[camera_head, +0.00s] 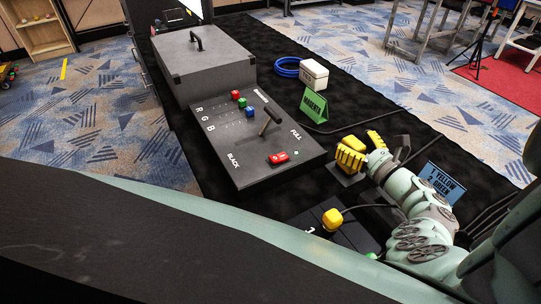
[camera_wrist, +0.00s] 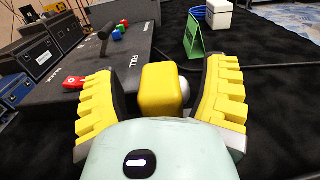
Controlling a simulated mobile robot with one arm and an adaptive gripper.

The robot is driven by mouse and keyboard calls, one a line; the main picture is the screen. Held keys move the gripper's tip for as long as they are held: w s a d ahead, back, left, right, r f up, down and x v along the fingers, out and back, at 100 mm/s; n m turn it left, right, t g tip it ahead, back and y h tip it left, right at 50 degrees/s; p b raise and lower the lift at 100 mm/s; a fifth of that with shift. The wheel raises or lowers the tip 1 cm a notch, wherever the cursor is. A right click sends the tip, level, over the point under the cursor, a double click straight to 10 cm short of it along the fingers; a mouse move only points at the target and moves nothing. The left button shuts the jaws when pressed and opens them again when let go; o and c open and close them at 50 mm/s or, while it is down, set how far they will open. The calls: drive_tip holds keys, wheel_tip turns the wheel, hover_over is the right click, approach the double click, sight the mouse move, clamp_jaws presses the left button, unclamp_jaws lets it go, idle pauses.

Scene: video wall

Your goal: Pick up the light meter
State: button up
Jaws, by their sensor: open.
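A yellow block with a rounded white part, which looks like the light meter (camera_wrist: 160,88), sits between my fingers in the wrist view. In the head view its yellow top (camera_head: 354,142) shows between the fingers, over a dark grey base. My gripper (camera_head: 357,147) is open, with one yellow ribbed finger on each side of the block. In the wrist view a dark gap shows between the block and each finger of my gripper (camera_wrist: 163,76). The block's lower near side is hidden by my gripper's body.
A grey console (camera_head: 240,150) with a lever (camera_head: 270,117), red, green and blue knobs and a red item (camera_head: 278,158) stands left. A green MAGENTA sign (camera_head: 314,105) and white box (camera_head: 314,74) are behind.

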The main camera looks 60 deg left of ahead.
drive_tip(key=shift+o, duration=0.2)
drive_tip(key=shift+s+a, duration=0.1)
drive_tip(key=shift+a, duration=0.05)
clamp_jaws()
idle(0.4)
